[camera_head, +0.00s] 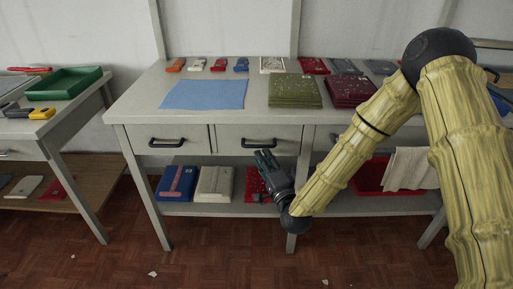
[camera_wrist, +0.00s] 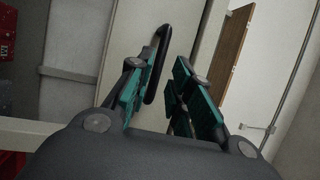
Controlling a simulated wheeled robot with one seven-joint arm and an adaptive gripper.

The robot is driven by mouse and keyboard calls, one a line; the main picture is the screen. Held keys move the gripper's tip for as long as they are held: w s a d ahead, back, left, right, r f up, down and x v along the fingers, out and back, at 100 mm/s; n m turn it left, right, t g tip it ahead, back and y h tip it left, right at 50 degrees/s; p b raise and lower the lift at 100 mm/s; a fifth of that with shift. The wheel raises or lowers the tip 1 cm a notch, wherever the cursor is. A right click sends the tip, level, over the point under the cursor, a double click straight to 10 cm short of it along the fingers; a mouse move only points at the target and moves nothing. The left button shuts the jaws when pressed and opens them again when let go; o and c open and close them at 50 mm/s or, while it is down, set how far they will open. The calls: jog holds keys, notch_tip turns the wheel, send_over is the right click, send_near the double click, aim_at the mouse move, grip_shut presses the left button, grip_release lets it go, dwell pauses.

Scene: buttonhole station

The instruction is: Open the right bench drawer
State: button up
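The bench (camera_head: 138,107) has two grey drawers side by side, both shut. The left drawer (camera_head: 190,132) has a black bar handle. The right drawer (camera_head: 285,133) has a matching black handle (camera_head: 259,143). My gripper (camera_head: 264,158) is just below and in front of this handle, fingers pointing up at it. In the wrist view the gripper (camera_wrist: 160,82) is open, with teal pads apart. The black handle (camera_wrist: 161,60) shows in the gap, close to the left finger. I cannot tell whether it touches.
A blue mat (camera_head: 205,94), green and dark red stacks and small items lie on the bench top. The lower shelf (camera_head: 220,209) holds a blue box (camera_head: 177,183), a cream stack (camera_head: 214,183) and red items. The wooden floor in front is mostly clear.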

aim_at(257, 146)
jog(key=shift+x, duration=3.2)
jog(key=shift+f, duration=0.1)
grip_shut()
